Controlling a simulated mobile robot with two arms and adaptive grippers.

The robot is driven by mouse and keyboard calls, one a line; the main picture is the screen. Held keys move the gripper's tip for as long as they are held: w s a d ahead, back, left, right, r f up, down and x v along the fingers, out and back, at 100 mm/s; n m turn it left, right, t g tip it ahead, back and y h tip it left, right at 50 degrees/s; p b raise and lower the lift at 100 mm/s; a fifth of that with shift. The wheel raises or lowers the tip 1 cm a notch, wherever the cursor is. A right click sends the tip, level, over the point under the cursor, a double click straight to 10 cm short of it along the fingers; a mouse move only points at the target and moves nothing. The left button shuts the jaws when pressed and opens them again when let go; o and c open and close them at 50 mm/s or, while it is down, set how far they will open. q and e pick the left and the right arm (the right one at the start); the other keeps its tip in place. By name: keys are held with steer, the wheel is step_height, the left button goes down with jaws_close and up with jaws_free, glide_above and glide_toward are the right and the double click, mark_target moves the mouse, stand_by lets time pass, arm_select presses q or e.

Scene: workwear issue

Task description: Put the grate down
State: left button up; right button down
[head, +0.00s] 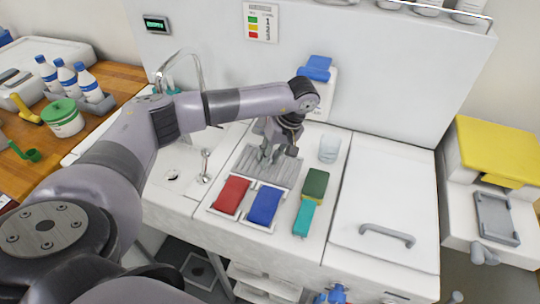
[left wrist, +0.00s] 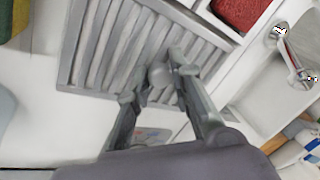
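The grate (head: 255,171) is a grey slatted plate on the white counter, behind a red pad and a blue pad in the head view. It also shows in the left wrist view (left wrist: 100,45), with a round grey knob (left wrist: 160,74) on top. My left gripper (head: 271,157) points down over the grate. In the left wrist view its fingers (left wrist: 160,70) close in on both sides of the knob, seemingly gripping it. Whether the grate rests on the counter or hangs slightly above it is hard to tell. My right gripper is not in view.
The red pad (head: 231,195) and blue pad (head: 265,205) lie in white trays in front. A tap (head: 204,166) is left. A white lid with a handle (head: 387,235) is farther right.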

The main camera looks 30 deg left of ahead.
arm_select(q)
steer(key=o, duration=0.4)
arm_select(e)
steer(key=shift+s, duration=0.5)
arm_select(q)
steer(key=shift+r, duration=0.1)
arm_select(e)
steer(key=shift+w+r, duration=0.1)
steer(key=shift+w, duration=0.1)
